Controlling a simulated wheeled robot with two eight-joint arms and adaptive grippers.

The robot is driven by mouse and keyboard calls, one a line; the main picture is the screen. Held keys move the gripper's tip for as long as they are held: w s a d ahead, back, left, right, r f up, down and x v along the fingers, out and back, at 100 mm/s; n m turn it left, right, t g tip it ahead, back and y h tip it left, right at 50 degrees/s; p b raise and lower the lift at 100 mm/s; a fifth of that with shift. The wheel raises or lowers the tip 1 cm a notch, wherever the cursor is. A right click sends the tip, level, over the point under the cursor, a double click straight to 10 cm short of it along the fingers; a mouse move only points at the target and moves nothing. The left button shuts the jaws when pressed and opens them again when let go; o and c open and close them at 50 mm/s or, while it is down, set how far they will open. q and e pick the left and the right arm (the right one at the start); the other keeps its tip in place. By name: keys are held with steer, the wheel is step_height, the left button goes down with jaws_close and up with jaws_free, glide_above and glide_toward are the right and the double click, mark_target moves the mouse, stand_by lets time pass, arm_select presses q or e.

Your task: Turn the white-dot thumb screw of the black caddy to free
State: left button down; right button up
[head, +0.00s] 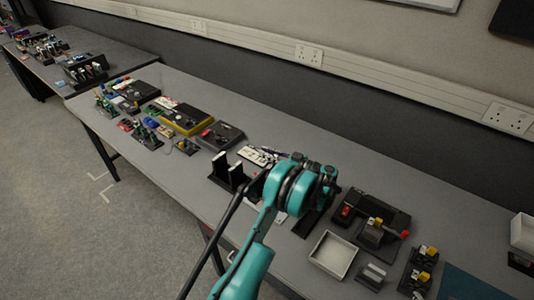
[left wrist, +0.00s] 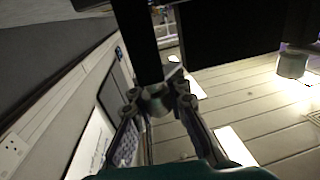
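I cannot tell for sure which of the black fixtures on the table is the caddy, and no white-dot thumb screw can be made out. A black stand with two uprights (head: 228,174) is just left of my teal left arm. A black fixture with red and yellow knobs (head: 376,222) is to its right. My left arm rises over the table front, and its gripper is not clearly seen in the head view. In the left wrist view, my left gripper (left wrist: 158,100) shows knuckles and links beside a dark bar; its fingertips are unclear. My right gripper is not in view.
An open pale tray (head: 333,255) is at the front right, beside small black parts. Black cases, one in a yellow frame (head: 186,118), and several small parts are on the left. A wall with sockets (head: 508,117) runs behind. The table's back strip is clear.

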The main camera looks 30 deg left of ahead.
arm_select(q)
steer(key=shift+t, duration=0.3)
steer(key=shift+w+d+m+t+h+b, duration=0.2)
steer(key=shift+w+m+t+h+b, duration=0.55)
steer(key=shift+m+t, duration=1.3)
steer(key=shift+w+d+m+t+h+b, duration=0.3)
steer(key=shift+m+t+h+b, duration=1)
steer(key=shift+t, duration=1.4)
steer(key=shift+w+d+m+t+h+b, duration=0.15)
steer(key=shift+w+m+t+h+b, duration=0.45)
steer(key=shift+m+t+h, duration=1.05)
steer(key=shift+s+m+t+y, duration=0.1)
steer(key=shift+m+t+y, duration=0.3)
steer(key=shift+t, duration=0.4)
steer(key=c, duration=1.5)
jaws_free()
steer(key=shift+c, duration=0.2)
steer(key=shift+r, duration=0.1)
